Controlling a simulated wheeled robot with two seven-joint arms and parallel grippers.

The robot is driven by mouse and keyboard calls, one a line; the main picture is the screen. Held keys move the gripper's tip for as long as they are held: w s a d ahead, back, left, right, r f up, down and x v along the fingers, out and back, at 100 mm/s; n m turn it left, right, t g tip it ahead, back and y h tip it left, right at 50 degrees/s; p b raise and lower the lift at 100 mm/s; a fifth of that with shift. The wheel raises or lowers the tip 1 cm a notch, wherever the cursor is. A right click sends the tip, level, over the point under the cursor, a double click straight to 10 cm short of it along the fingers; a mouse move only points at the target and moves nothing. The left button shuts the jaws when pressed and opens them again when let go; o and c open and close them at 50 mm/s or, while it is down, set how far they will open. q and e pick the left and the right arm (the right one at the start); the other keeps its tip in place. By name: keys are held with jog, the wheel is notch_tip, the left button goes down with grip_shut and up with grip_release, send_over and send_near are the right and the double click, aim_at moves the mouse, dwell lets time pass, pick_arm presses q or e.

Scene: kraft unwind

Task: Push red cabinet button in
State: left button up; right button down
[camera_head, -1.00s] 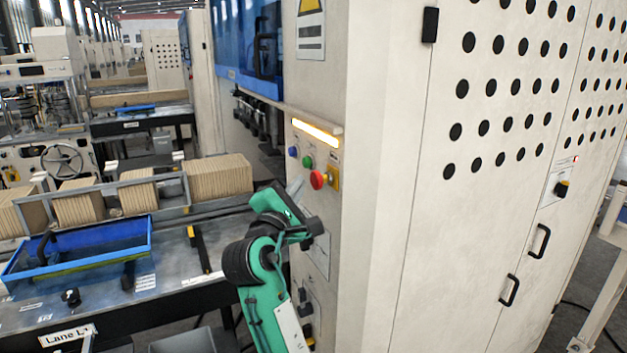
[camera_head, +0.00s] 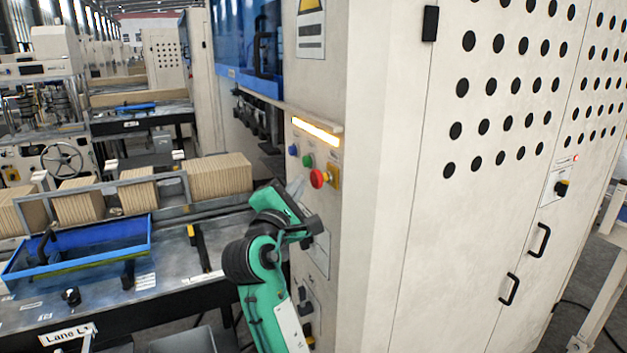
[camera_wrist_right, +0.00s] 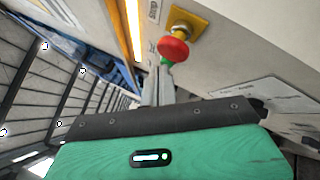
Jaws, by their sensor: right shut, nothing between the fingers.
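The red mushroom button (camera_head: 318,179) sits on a yellow plate on the narrow side face of the beige cabinet (camera_head: 366,120). It also shows in the right wrist view (camera_wrist_right: 172,48), standing out from its yellow base. My right gripper (camera_head: 297,187) is shut and empty, just left of the red button in the head view. In the wrist view its shut fingertips (camera_wrist_right: 160,72) point toward the panel, just below and left of the red button. I cannot tell whether they touch anything. The left gripper is not in view.
A green button (camera_head: 308,161) and a blue button (camera_head: 293,151) sit beside the red one, under a lit yellow strip (camera_head: 316,132). A lane table with a blue tray (camera_head: 80,246) and cardboard stacks (camera_head: 218,176) lies to the left.

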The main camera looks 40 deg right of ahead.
dwell(0.8)
jog(key=shift+s+d+p, duration=0.15)
jog(key=shift+d+p, duration=0.25)
jog(key=shift+s+d, duration=0.1)
jog(key=shift+d, duration=0.45)
dwell(0.7)
jog(key=shift+a, duration=0.1)
jog(key=shift+w+a, duration=0.25)
jog(key=shift+a, duration=0.75)
jog(key=a, duration=0.2)
jog(key=w+a, duration=0.1)
jog(key=a, duration=0.1)
jog(key=shift+w+a, duration=0.1)
jog(key=shift+a, duration=0.3)
